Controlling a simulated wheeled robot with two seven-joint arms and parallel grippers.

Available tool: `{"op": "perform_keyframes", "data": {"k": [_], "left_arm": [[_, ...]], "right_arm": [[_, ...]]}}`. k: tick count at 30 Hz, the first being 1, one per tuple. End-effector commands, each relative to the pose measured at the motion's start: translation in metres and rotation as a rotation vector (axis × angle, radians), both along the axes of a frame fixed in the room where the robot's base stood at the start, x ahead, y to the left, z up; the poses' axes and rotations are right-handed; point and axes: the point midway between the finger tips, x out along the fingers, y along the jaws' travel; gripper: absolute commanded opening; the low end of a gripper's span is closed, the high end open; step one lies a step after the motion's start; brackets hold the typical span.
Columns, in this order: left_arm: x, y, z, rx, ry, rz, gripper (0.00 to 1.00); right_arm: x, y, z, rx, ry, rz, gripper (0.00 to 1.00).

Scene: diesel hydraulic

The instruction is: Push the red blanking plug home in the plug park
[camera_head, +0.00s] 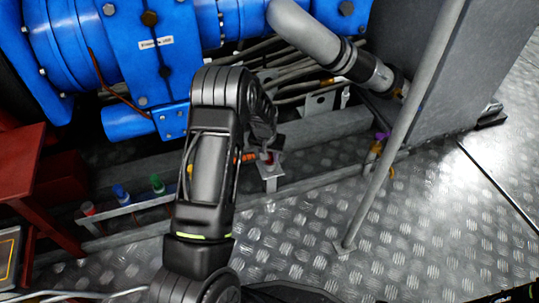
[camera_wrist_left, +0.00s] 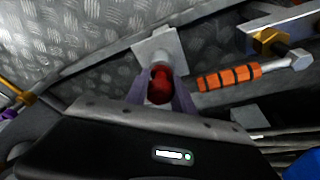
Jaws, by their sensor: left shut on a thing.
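The red blanking plug (camera_wrist_left: 160,82) is between the two fingers of my left gripper (camera_wrist_left: 161,100), which is shut on it. The plug is at the grey square-topped block (camera_wrist_left: 158,46), which looks like the plug park. In the head view the grey block (camera_head: 271,182) stands just right of my left forearm, with a little red of the plug (camera_head: 269,160) above it. My left gripper (camera_head: 268,148) points down there, mostly hidden by its own wrist. How deep the plug sits cannot be told. My right gripper is not in view.
An orange-handled tool (camera_wrist_left: 229,77) lies close beside the block. Red, blue and green caps (camera_head: 121,193) stand on a rail at left. A grey slanted pole (camera_head: 396,130) rises at right. Blue machinery (camera_head: 140,50) and hoses are behind. Tread-plate floor (camera_head: 300,230) is clear in front.

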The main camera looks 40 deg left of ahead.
Motion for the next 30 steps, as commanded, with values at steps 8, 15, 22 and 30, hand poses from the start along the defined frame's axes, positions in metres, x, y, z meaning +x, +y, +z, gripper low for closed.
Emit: {"op": "perform_keyframes", "data": {"k": [8,15,22,30], "left_arm": [[0.0,0.0,0.0,0.0,0.0,0.0,0.49],[0.0,0.0,0.0,0.0,0.0,0.0,0.55],[0.0,0.0,0.006,0.0,-0.001,0.0,0.55],[-0.01,-0.003,0.049,0.001,-0.002,0.0,0.55]], "right_arm": [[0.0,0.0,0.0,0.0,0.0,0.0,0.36],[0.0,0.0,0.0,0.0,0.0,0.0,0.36],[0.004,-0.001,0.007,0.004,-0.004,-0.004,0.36],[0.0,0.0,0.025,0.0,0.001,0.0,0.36]]}}
